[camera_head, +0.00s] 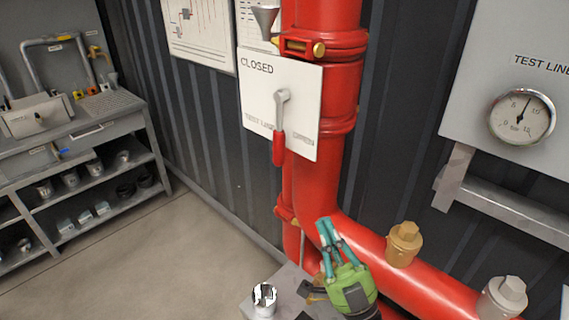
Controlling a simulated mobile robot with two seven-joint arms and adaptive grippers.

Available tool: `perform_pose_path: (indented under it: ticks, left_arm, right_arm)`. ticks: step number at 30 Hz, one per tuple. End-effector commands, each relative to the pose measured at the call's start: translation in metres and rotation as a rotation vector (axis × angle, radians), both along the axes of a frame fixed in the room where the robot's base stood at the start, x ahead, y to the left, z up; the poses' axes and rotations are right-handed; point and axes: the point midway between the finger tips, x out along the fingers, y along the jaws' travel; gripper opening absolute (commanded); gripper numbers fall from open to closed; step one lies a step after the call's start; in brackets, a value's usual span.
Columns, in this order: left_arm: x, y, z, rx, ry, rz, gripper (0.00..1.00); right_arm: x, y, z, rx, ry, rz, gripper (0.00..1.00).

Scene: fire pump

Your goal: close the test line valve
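The test line valve shows as a lever (280,125) with a silver arm and a red grip, mounted in front of a white plate (307,95) on the red vertical pipe. The lever hangs almost straight down, its red grip at the plate's lower edge. The plate reads CLOSED at its upper left; the small lettering along its bottom is hard to read. My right gripper (329,222), green with teal fingers, is below the lever and a little to the right, apart from it. Its fingertips are close together, with nothing seen between them. My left gripper is out of view.
Red piping (385,262) runs down and to the right, with a brass cap (404,243) and a grey cap (503,297). A pressure gauge (521,117) sits on a grey panel at right. A workbench (75,130) stands left. The floor between is clear.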

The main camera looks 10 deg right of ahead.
Motion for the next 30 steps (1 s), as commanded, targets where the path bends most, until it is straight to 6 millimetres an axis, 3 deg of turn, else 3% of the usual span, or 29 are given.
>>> perform_pose_path:
  ticks: [14,27,30]
  left_arm:
    - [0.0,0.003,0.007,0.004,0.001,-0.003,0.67]
    - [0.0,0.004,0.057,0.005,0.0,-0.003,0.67]
    - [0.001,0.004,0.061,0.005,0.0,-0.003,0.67]
  right_arm:
    - [0.005,0.002,0.011,0.001,-0.005,0.001,0.0]
    - [0.061,0.025,0.079,0.002,-0.007,0.001,0.0]
    - [0.076,0.031,0.078,0.002,-0.003,0.001,0.0]
